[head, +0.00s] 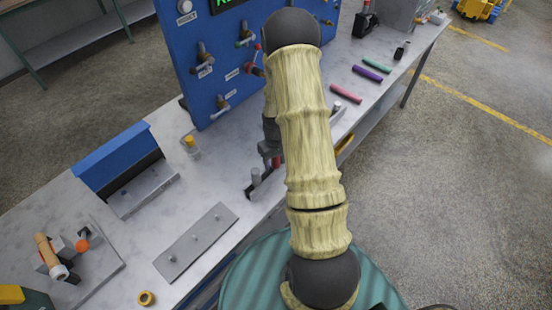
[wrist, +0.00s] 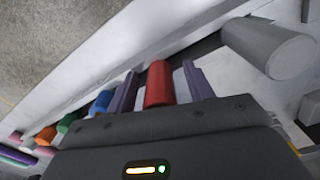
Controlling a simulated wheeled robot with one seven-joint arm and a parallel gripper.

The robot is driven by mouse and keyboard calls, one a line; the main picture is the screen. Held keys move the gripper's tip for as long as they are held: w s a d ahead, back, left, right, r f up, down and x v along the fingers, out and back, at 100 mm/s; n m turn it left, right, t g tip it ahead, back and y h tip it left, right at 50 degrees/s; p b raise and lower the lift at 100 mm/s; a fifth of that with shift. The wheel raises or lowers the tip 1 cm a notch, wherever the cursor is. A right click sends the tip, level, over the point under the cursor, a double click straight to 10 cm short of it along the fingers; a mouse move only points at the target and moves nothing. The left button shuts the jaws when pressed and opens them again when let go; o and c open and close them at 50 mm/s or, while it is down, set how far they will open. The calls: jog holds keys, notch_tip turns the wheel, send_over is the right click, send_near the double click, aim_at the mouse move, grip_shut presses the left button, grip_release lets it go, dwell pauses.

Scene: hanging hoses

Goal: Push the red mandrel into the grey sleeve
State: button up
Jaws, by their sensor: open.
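In the wrist view the red mandrel (wrist: 159,86) lies between the two purple-grey fingers of my gripper (wrist: 160,68). The fingers are apart, one on each side of it, with a narrow gap showing at the right. A thick grey cylinder (wrist: 268,47), which looks like the grey sleeve, lies to the upper right, apart from the mandrel. I cannot see its bore. In the head view my arm covers most of this spot; only a bit of red (head: 276,161) shows beside my dark wrist.
In the wrist view blue (wrist: 102,102), green (wrist: 67,123) and orange (wrist: 46,136) pieces stand in a row left of the mandrel. In the head view a blue panel (head: 215,75) with valves stands behind. A grey plate (head: 196,243) lies on the bench, with bare bench around it.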

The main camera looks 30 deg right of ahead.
dwell(0.3)
jog(key=c, duration=1.1)
notch_tip(320, 180, up, 10)
jog(key=shift+r+b, duration=0.1)
jog(key=shift+b, duration=0.9)
